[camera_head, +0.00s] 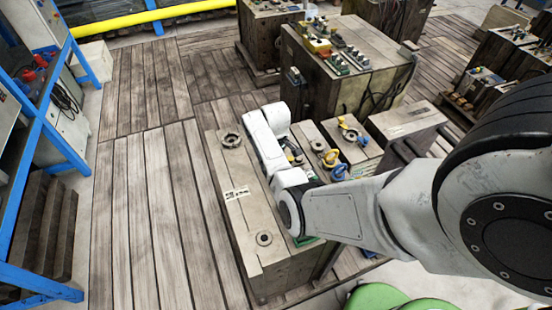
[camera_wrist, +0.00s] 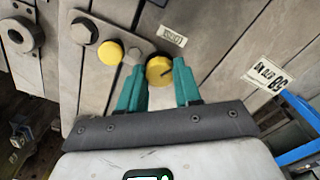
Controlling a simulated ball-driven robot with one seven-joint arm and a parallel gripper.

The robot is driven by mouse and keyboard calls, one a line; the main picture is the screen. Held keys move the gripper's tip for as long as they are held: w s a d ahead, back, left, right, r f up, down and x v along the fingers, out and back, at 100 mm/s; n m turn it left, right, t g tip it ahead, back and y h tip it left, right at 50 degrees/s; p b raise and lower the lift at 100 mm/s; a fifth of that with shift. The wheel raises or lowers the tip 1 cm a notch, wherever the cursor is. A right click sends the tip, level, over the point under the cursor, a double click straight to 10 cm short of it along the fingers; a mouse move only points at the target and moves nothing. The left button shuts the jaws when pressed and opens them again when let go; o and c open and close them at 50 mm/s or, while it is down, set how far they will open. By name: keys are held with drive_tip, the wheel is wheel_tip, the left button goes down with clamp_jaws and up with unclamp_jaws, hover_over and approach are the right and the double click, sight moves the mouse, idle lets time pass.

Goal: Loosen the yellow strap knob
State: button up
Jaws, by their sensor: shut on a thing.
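The yellow strap knob (camera_wrist: 160,69) is a round disc with a dark mark, on the side of a grey-beige mould block. In the wrist view it sits between the teal fingertips of my gripper (camera_wrist: 159,80), which is shut on it. A second yellow round piece (camera_wrist: 110,53) is left of it, outside the fingers, near a dark hex bolt (camera_wrist: 83,31). In the head view my arm hides the knob and most of the gripper; a bit of green shows below the wrist, beside the mould block (camera_head: 230,190).
Yellow and blue lifting rings (camera_head: 334,158) stand on the blocks just beyond my arm. A larger mould block (camera_head: 340,60) with small fittings is behind. A blue rack (camera_head: 65,150) is at the left. The plank floor (camera_head: 150,200) between is clear.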

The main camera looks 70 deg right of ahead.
drive_tip(key=n, duration=0.3)
drive_tip(key=shift+n+p, duration=0.3)
drive_tip(key=shift+w, duration=0.1)
idle(0.4)
drive_tip(key=o, duration=1)
drive_tip(key=shift+o, duration=0.2)
drive_tip(key=shift+r, duration=0.1)
wheel_tip(320, 180, up, 11)
drive_tip(key=shift+f, duration=0.2)
